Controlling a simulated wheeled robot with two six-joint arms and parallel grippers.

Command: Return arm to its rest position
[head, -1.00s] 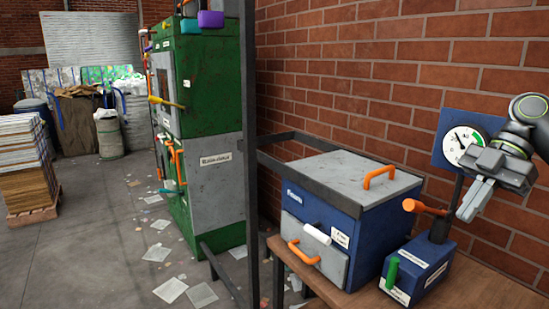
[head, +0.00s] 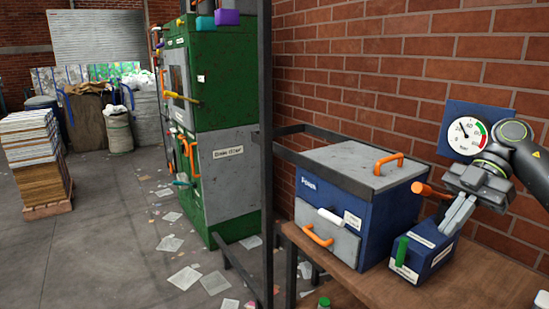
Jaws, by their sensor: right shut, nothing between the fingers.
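My right gripper (head: 457,218) comes in from the right edge of the head view. Its fingers are together, point down and to the left, and hold nothing. They show in front of the small blue box (head: 425,258) with the green handle and the orange lever (head: 432,190); I cannot tell whether they touch it. The right arm (head: 520,155) is bent, with its links running off the right edge. My left gripper is not in view.
A blue and grey box (head: 345,220) with orange handles stands on the wooden bench (head: 378,284). A gauge (head: 467,134) is behind my gripper. A dark post (head: 266,130) stands left of the bench. A tall green machine (head: 215,100) and papers on the floor are further left.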

